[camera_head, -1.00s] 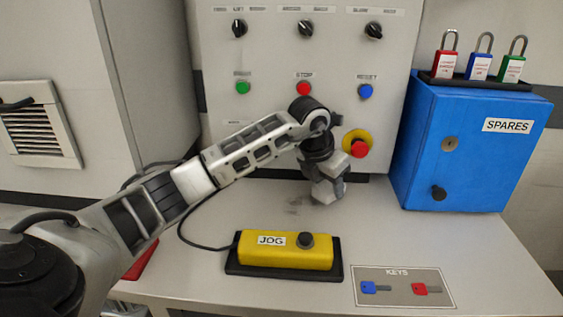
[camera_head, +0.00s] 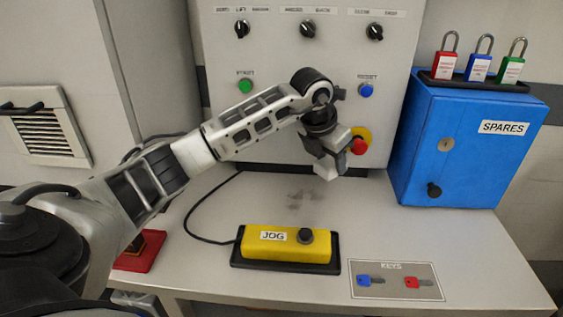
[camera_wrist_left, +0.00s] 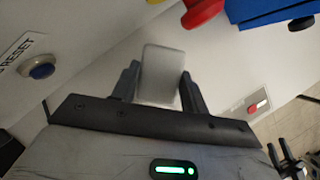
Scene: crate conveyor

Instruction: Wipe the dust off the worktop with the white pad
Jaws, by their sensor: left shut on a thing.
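My left gripper (camera_head: 331,162) is shut on the white pad (camera_head: 326,172) near the back of the worktop (camera_head: 400,225), in front of the control panel. In the left wrist view the pad (camera_wrist_left: 161,77) sits between the two dark fingers of the gripper (camera_wrist_left: 158,88). I cannot tell whether the pad touches the surface. A grey smudge of dust (camera_head: 303,198) lies on the worktop, left of and nearer than the pad. My right gripper is not in the head view.
The yellow JOG box (camera_head: 287,245) with its cable stands at the front. A KEYS plate (camera_head: 396,281) lies to its right. The blue SPARES cabinet (camera_head: 465,155) stands at the back right, with padlocks on top. A red emergency button (camera_head: 358,146) juts from the panel close to my gripper.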

